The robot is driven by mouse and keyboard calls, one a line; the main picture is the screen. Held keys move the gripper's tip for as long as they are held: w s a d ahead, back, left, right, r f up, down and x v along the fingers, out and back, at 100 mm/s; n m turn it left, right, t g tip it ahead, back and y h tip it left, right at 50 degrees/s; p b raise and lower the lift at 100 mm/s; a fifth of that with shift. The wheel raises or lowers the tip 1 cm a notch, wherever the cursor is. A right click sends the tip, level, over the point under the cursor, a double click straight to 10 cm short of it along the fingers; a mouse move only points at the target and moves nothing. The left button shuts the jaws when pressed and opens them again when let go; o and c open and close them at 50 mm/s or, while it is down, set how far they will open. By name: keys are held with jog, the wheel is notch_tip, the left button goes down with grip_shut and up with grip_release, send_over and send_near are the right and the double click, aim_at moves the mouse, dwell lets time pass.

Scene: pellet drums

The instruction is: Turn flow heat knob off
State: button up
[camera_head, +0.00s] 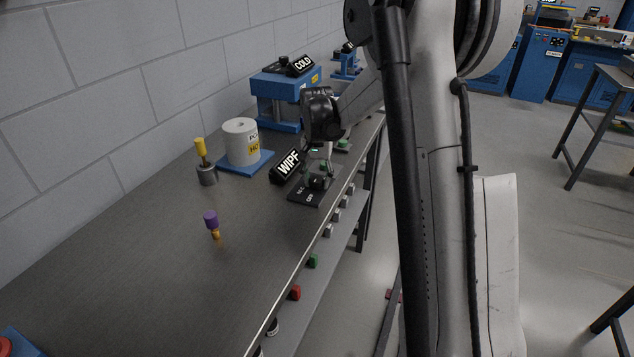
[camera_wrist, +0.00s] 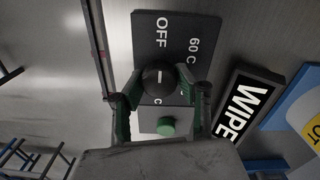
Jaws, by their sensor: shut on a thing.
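The flow heat knob (camera_wrist: 160,72) is round and black with a white mark. It sits on a dark plate (camera_wrist: 178,28) printed with OFF, 60 C and another label partly covered by the knob and fingers. The white mark runs up and down in the wrist view, roughly in line with OFF. My gripper (camera_wrist: 160,88) is shut on the knob, a green-edged finger on each side. In the head view my gripper (camera_head: 319,174) reaches down to the plate (camera_head: 300,197) near the bench's front edge, and the knob (camera_head: 317,183) is partly hidden.
A black WIPE sign (camera_wrist: 248,104) lies close beside the plate. A green button (camera_wrist: 166,126) is just past the knob. A white cylinder (camera_head: 241,142) on a blue base and a yellow-handled tool (camera_head: 201,150) stand further left.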

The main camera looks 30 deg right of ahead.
aim_at(316, 179)
dwell(0.5)
jog(key=o, duration=1.1)
jog(key=shift+o, duration=0.2)
notch_tip(316, 179, up, 12)
jog(key=s+a+r+n+t, duration=0.25)
jog(key=s+a, duration=0.25)
jog(key=s, duration=0.3)
jog(key=s+a+r+n+t, duration=0.1)
jog(key=s+a+r+n, duration=0.1)
jog(key=s+a+r, duration=0.4)
jog(key=s+a+f+n+t, duration=0.1)
jog(key=s+a+f+t, duration=0.1)
jog(key=s, duration=0.6)
jog(key=s+a+f+n+t, duration=0.1)
jog(key=s+a+f+n, duration=0.1)
jog(key=s, duration=0.6)
notch_tip(316, 179, down, 2)
jog(key=shift+a+f+t, duration=0.25)
jog(key=shift+a+t, duration=0.1)
jog(key=shift+a, duration=0.35)
